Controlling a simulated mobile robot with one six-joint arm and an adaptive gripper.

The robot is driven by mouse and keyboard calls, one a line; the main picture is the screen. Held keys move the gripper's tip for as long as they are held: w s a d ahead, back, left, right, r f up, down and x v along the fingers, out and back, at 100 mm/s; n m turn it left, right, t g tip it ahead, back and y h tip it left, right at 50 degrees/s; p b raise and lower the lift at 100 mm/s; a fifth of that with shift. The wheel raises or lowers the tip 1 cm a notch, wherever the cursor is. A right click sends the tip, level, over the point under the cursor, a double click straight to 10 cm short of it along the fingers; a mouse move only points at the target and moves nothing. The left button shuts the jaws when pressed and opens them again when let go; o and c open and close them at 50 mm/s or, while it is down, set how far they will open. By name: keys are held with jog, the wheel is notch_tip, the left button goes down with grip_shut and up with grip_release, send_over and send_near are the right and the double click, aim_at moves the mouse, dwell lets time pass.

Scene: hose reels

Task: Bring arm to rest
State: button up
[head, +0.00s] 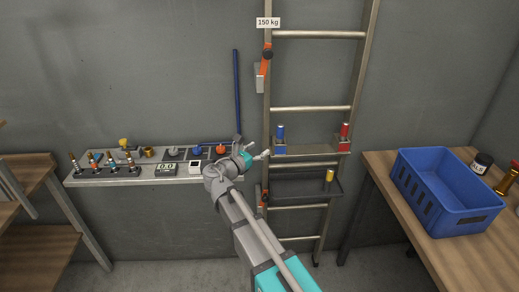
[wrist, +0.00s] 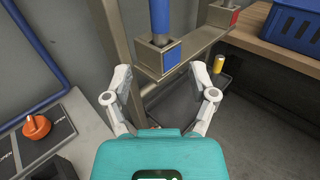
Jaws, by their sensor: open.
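My arm reaches up from the bottom of the head view, and my gripper (head: 258,155) is in front of the left side of the ladder, by the right end of the grey shelf. In the wrist view my gripper (wrist: 160,80) is open, its two fingers spread with nothing between them. Beyond the fingertips stands a blue cylinder (wrist: 160,18) upright in a blue-marked holder (wrist: 150,60). In the head view the blue cylinder (head: 280,131) is just right of my gripper, apart from it.
The ladder (head: 318,109) also bears a red cylinder (head: 345,130) and a dark tray (head: 295,186) with a yellow cylinder (head: 330,175). The grey shelf (head: 110,180) holds several small devices. A blue bin (head: 460,221) stands on the right wooden table (head: 392,187).

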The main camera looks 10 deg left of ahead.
jog(key=shift+d, duration=0.1)
dwell(0.5)
jog(key=s+d+f+m+g+p, duration=0.2)
jog(key=d+f+m+g, duration=0.4)
jog(key=d, duration=0.6)
jog(key=s+d+f+m+g+p, duration=0.2)
jog(key=d+m+g, duration=0.2)
jog(key=d+m, duration=0.6)
jog(key=s+d+f+m+g+y+p, duration=0.3)
jog(key=s+d+m+g+y, duration=0.2)
jog(key=s+d+m+y, duration=0.3)
jog(key=s+d+m, duration=0.3)
jog(key=s+m, duration=0.2)
jog(key=m, duration=0.1)
jog(key=shift+s+d+f+g+y, duration=0.2)
jog(key=shift+s+f+g+y, duration=0.1)
jog(key=shift+g+y, duration=0.1)
jog(key=shift+c, duration=0.2)
